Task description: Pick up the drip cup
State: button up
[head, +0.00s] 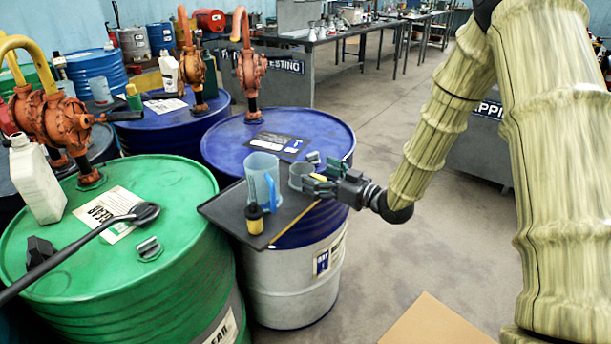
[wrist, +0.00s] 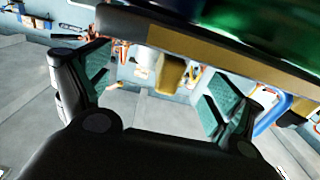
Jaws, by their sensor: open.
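A small grey cup (head: 297,174), which I take for the drip cup, stands near the back right of a dark tray (head: 225,210) on the blue drum. My gripper (head: 315,184) comes in from the right at the tray's right side, close to the cup and partly in front of it. I cannot tell whether it touches the cup. In the wrist view the two fingers (wrist: 165,98) are spread wide apart. A yellowish-brown object (wrist: 170,70) shows beyond the gap between them; the cup is not clear there.
A clear jug with a blue handle (head: 262,180) stands left of the cup. A small black and yellow item (head: 254,219) is at the tray's front. A green drum (head: 170,185) with a black ladle-like tool (head: 145,213) is to the left.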

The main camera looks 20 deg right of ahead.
aim_at(313, 173)
jog(key=shift+f+p+x, duration=0.15)
jog(key=shift+p+x, duration=0.05)
jog(key=shift+x, duration=0.95)
jog(key=shift+f+p+x, duration=0.15)
jog(key=shift+p+x, duration=0.05)
jog(key=shift+x, duration=0.95)
jog(key=c, duration=1.3)
jog(key=shift+c, duration=0.2)
jog(key=shift+r, duration=0.15)
